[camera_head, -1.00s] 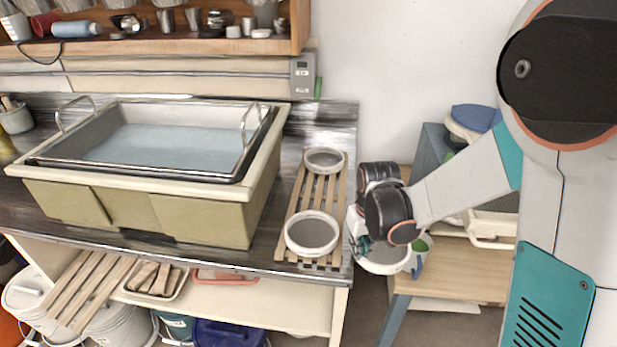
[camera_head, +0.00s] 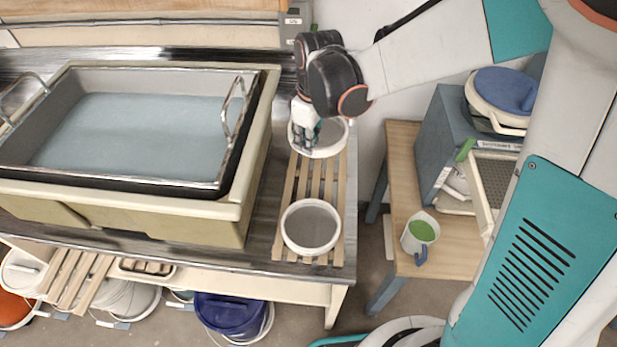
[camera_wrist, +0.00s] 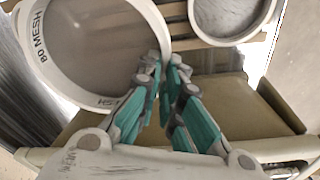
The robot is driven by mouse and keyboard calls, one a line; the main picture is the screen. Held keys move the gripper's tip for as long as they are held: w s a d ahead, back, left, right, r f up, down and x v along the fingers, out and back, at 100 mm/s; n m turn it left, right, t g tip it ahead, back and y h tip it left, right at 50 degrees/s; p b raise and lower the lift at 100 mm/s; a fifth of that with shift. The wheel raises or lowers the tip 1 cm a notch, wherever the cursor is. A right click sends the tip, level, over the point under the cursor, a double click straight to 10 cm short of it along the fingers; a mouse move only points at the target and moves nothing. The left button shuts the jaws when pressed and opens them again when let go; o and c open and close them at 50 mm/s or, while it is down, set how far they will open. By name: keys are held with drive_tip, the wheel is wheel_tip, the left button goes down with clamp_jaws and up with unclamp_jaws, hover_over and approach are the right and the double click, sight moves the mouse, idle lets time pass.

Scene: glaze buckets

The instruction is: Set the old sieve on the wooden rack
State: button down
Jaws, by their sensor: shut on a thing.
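A white-rimmed sieve marked 80 MESH (camera_wrist: 75,50) is in my gripper (camera_wrist: 166,66), whose fingers are closed on its rim. In the head view this sieve (camera_head: 334,148) is over the far end of the wooden rack (camera_head: 312,183), with my gripper (camera_head: 306,138) at its left side. I cannot tell whether it touches anything below it. Another round white-rimmed sieve (camera_head: 311,228) lies on the near end of the rack; it also shows at upper right in the wrist view (camera_wrist: 232,16). The rack's far end is covered by the held sieve.
A large tub (camera_head: 160,212) with a metal-handled basin stands close left of the rack. To the right are a cup with green contents (camera_head: 421,232) on a wooden table (camera_head: 450,250) and a blue-grey cabinet (camera_head: 440,150). Some slats between the sieves are bare.

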wheel_tip(320, 180, down, 16)
drive_tip(key=b, duration=0.9)
drive_tip(key=shift+b, duration=0.35)
drive_tip(key=shift+r, duration=0.15)
drive_tip(key=c, duration=2.2)
unclamp_jaws()
drive_tip(key=shift+f, duration=0.2)
drive_tip(key=o, duration=0.4)
drive_tip(key=shift+r, duration=0.1)
drive_tip(key=r+p, duration=0.1)
drive_tip(key=r, duration=0.3)
drive_tip(key=r+p, duration=0.1)
drive_tip(key=r, duration=0.3)
drive_tip(key=s+d+r+p, duration=0.1)
drive_tip(key=r, duration=0.3)
drive_tip(key=shift+d+r, duration=0.1)
